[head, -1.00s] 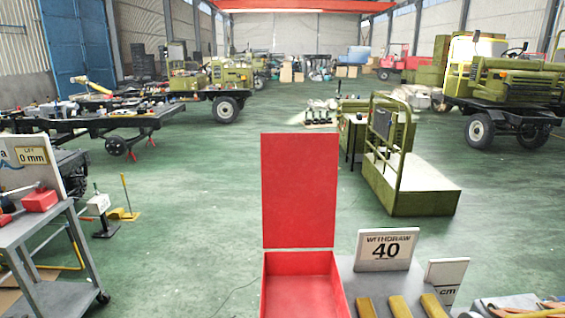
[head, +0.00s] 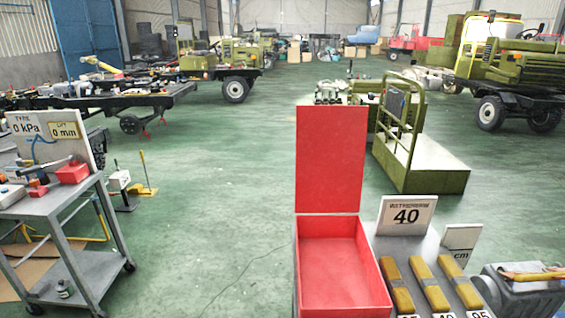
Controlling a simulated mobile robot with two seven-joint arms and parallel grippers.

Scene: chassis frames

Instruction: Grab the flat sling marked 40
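Three yellow-brown flat slings lie side by side on the grey bench at the lower right: a left one (head: 398,285), a middle one (head: 430,285) and a right one (head: 460,282). White number tags sit at their near ends, cut by the bottom edge. The middle tag (head: 443,316) seems to read 40 and the right tag (head: 480,315) seems to read 95. The left tag is too cut off to read surely. A white sign (head: 406,215) behind them shows 40. Neither of my grippers is in view.
An open, empty red box (head: 340,265) with raised lid (head: 330,160) stands left of the slings. A small cm sign (head: 461,236) and a grey case (head: 525,295) are to the right. A grey cart (head: 75,198) stands at left. Green floor between is clear.

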